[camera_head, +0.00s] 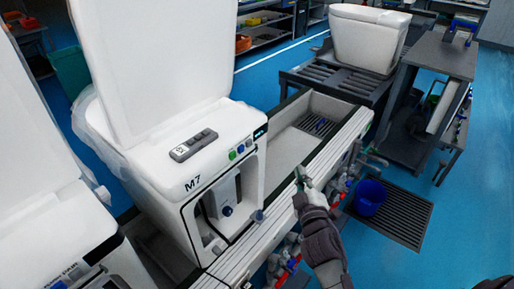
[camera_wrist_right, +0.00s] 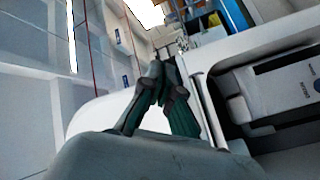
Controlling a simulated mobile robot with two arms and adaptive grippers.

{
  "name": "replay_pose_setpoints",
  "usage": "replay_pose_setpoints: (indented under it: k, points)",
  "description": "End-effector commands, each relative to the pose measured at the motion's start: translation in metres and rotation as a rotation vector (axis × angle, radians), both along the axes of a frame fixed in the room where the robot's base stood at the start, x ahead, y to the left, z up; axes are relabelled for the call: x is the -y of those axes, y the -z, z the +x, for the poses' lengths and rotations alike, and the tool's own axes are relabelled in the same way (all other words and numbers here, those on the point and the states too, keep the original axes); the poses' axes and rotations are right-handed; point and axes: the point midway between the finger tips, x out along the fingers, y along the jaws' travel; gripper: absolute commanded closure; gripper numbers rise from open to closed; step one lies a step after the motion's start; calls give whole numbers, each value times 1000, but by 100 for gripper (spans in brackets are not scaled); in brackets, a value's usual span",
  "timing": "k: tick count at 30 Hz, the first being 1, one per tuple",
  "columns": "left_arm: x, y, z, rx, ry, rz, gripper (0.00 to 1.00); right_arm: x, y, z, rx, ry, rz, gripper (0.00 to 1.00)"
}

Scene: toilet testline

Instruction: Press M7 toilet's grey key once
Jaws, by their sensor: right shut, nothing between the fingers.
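The M7 toilet (camera_head: 205,172) stands left of centre in the head view, its white lid (camera_head: 150,65) raised. On its front top edge are a green key (camera_head: 232,155), a blue key (camera_head: 240,149) and a paler, greyish key (camera_head: 249,142), beside a small lit display (camera_head: 259,133). My right gripper (camera_head: 302,178) is shut and empty, right of the toilet and apart from the keys, over the line's edge. In the right wrist view, the dark green fingers (camera_wrist_right: 158,78) are close together. My left gripper is out of view.
A grey remote (camera_head: 193,145) lies on the M7 toilet's top. Another white toilet (camera_head: 55,235) stands at lower left. An empty grey trough (camera_head: 300,130) runs behind my right gripper. A blue bucket (camera_head: 369,196) stands on a floor grate at right.

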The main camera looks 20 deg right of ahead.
Motion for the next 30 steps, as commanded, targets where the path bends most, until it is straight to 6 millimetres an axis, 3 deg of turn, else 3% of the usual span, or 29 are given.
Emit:
replay_pose_setpoints:
  k: [4,17,30]
  points:
    - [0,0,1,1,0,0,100,2,-12,-2,21,8,-14,100]
    - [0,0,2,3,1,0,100,1,-12,1,22,8,-15,100]
    - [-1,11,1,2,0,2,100,-28,-11,49,23,7,-13,100]
